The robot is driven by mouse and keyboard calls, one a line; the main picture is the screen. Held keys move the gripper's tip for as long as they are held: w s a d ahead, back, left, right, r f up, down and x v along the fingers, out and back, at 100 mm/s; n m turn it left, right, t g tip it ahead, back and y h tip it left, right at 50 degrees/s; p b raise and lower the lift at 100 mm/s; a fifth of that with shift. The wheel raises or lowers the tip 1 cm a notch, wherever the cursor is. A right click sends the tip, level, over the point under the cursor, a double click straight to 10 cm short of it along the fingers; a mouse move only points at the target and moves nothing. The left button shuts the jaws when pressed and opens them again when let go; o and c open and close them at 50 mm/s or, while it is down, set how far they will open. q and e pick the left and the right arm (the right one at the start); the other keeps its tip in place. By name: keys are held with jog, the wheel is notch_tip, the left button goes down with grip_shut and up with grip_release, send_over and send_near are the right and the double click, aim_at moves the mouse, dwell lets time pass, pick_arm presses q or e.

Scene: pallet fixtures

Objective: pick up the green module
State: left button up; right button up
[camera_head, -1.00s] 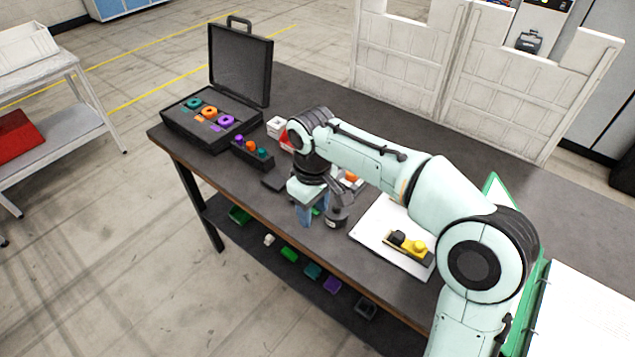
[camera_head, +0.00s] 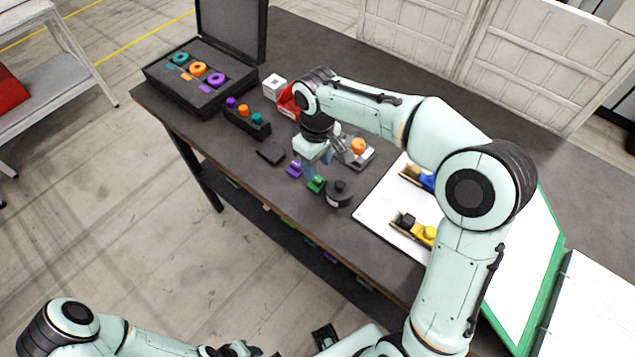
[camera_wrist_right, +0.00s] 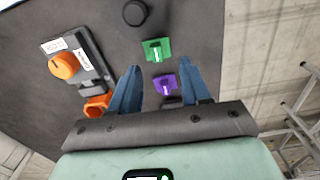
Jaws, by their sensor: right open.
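The green module (camera_head: 316,185) sits on the dark tabletop near its front edge, between a purple module (camera_head: 295,169) and a round black knob-like part (camera_head: 339,193). My right gripper (camera_head: 317,170) is above and just behind the green module, pointing down, open and empty. In the right wrist view, the green module (camera_wrist_right: 157,50) lies just beyond the fingertips, roughly centred between the two blue fingers (camera_wrist_right: 160,67). The purple module (camera_wrist_right: 166,84) shows in the gap between the fingers, on the table below. My left arm enters at the bottom left; its fingers do not show.
A grey fixture with an orange knob (camera_head: 358,147) stands right of the gripper. A red bin (camera_head: 288,101), a black holder (camera_head: 247,121) and an open case (camera_head: 172,93) are leftward. A white board (camera_head: 375,217) with yellow and blue parts lies right.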

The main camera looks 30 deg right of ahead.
aim_at(317, 179)
jog(key=f, duration=0.6)
jog(key=shift+w+d+f, duration=0.2)
jog(key=shift+w, duration=0.1)
jog(key=shift+c, duration=0.3)
grip_shut()
